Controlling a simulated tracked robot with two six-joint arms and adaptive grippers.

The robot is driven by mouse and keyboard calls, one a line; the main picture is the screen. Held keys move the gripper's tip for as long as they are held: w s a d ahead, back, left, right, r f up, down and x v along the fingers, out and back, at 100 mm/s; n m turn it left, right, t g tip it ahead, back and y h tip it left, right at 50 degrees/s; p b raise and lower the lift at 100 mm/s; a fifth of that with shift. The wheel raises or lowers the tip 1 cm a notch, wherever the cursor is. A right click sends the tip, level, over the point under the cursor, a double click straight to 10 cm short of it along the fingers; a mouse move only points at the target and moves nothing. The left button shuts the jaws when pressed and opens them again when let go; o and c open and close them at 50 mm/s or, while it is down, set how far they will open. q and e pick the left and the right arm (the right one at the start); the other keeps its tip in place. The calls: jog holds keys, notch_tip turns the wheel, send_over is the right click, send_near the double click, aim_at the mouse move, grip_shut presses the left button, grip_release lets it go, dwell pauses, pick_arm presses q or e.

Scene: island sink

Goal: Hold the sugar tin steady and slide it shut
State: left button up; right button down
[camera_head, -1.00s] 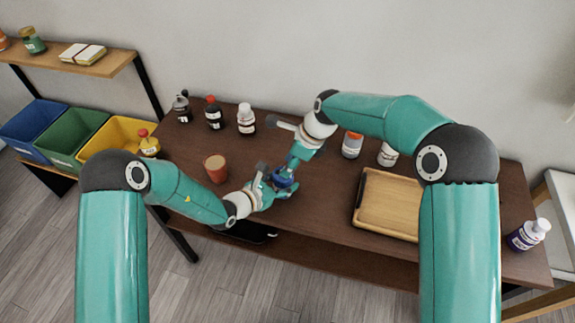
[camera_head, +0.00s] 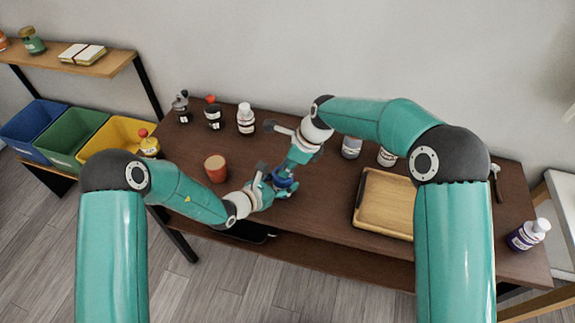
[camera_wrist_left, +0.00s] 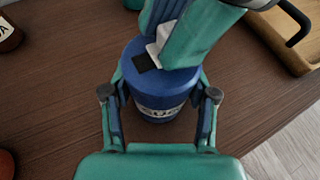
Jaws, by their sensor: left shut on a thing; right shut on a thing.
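The blue sugar tin (camera_head: 287,184) stands upright near the table's front edge, mostly covered by my grippers in the head view. In the left wrist view the tin (camera_wrist_left: 160,108) shows a pale label with partly visible dark letters. My left gripper (camera_head: 270,190) is shut around the tin's body, one finger on each side. My right gripper (camera_head: 284,178) comes down from above and is shut at the tin's top. In the left wrist view its fingers (camera_wrist_left: 165,50) cover part of the top, with a white and a black piece beside them. The lid's exact position is hidden.
An orange-brown cup (camera_head: 215,168) stands left of the tin. A wooden tray (camera_head: 385,204) lies to the right. Several bottles, including a white-capped one (camera_head: 246,118), line the back. A purple bottle (camera_head: 527,236) stands at the right end. Bare table lies between cup and bottles.

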pick_arm(q)
jog(key=shift+s, duration=0.1)
pick_arm(e)
jog(key=shift+w, duration=0.25)
jog(key=shift+w+a, duration=0.25)
jog(key=shift+a, duration=0.4)
jog(key=c, duration=1.2)
grip_release()
jog(key=shift+o, duration=0.6)
jog(key=shift+s, duration=0.1)
jog(key=v, duration=1.2)
